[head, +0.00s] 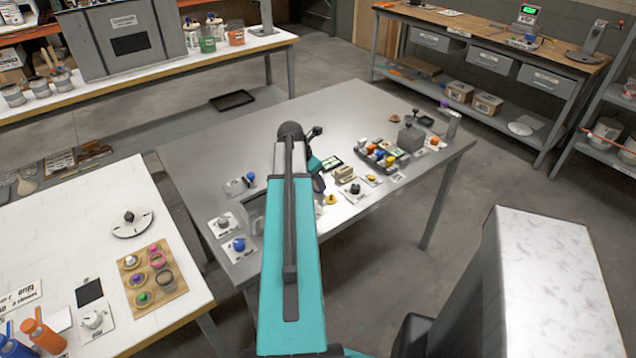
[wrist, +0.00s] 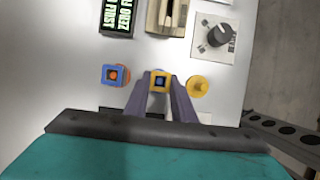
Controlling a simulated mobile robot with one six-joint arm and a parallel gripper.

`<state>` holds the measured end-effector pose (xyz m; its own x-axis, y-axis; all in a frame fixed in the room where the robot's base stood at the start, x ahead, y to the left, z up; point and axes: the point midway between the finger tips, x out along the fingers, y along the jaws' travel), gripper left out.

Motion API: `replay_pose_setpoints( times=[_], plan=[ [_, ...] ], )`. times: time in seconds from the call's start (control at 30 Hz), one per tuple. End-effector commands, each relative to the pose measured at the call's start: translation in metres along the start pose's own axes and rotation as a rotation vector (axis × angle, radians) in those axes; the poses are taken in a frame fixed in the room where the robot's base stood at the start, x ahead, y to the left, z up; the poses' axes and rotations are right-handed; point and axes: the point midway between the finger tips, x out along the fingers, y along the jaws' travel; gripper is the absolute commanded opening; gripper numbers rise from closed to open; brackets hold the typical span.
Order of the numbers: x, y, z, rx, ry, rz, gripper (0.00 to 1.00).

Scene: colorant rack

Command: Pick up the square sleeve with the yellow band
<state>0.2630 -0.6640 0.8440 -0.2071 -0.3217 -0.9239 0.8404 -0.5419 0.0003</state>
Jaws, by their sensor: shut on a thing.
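The square sleeve with the yellow band (wrist: 160,80) shows end-on in the wrist view, with a yellow square rim and a dark blue centre. My gripper (wrist: 161,84) has its two purple-grey fingers on the left and right of it and is shut on it. I cannot tell whether the sleeve touches the table or is raised.
Left of the sleeve stands a blue square piece with an orange centre (wrist: 115,75). Close right is a round yellow piece (wrist: 197,86). Beyond are a dark green-lettered sign (wrist: 119,17), a beige block (wrist: 166,15) and a black knob on a white card (wrist: 217,36).

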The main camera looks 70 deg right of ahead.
Motion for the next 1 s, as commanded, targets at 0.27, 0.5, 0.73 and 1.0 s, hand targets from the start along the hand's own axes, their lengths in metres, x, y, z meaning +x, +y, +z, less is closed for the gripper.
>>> replay_pose_setpoints(
  times=[0.27, 0.5, 0.73, 1.0],
  plan=[
    [-0.010, 0.000, 0.004, 0.000, 0.000, 0.001, 0.02],
    [-0.028, 0.000, 0.012, 0.000, -0.001, 0.001, 0.02],
    [-0.032, -0.026, 0.014, 0.002, 0.000, 0.000, 0.02],
    [-0.035, -0.068, 0.018, 0.003, -0.001, 0.000, 0.02]
  ],
)
